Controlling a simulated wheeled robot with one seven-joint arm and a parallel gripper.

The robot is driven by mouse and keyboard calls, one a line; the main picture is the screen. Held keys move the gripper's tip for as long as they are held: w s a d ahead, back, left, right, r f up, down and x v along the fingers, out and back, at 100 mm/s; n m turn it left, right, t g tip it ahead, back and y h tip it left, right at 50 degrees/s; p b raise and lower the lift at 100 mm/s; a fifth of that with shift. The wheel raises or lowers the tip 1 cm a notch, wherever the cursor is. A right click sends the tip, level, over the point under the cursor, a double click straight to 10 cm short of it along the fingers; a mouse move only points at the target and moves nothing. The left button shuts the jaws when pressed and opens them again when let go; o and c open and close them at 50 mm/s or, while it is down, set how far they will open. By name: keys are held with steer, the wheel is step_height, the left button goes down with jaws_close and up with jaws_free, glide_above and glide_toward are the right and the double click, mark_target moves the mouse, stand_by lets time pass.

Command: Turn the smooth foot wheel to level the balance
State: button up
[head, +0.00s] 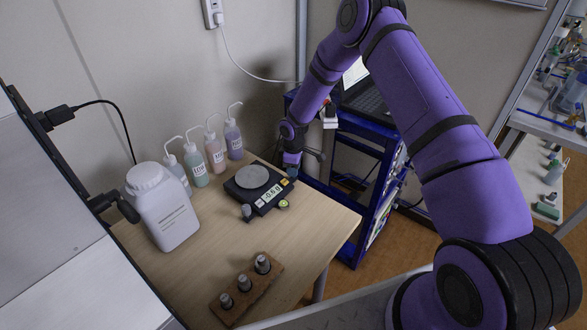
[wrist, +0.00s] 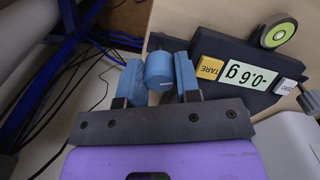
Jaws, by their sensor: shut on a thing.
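The black balance (head: 236,190) stands on the wooden table, with a round grey pan (head: 252,177) on top. Its display (wrist: 246,77) reads -0.6 g in the wrist view, between the TARE and ZERO buttons. A smooth blue foot wheel (wrist: 158,68) with a small pale mark sits at the balance's corner. My gripper (wrist: 159,76) is shut on this wheel, one blue finger on each side. In the head view my gripper (head: 291,168) is at the balance's right side. The green bubble level (wrist: 279,34) projects from the balance; its exact bubble position is unclear.
A grey knob (head: 246,211) is at the balance's front left corner. Several wash bottles (head: 215,155) and a white jug (head: 163,210) stand to the left. A wooden block (head: 238,296) with weights lies in front. A blue cart (head: 362,220) stands close right.

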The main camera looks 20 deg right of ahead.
steer(key=shift+n, duration=0.3)
steer(key=o, duration=0.9)
steer(key=shift+r, duration=0.1)
step_height(320, 180, up, 11)
steer(key=shift+f, duration=0.15)
stand_by(0.4)
steer(key=shift+r, duration=2.95)
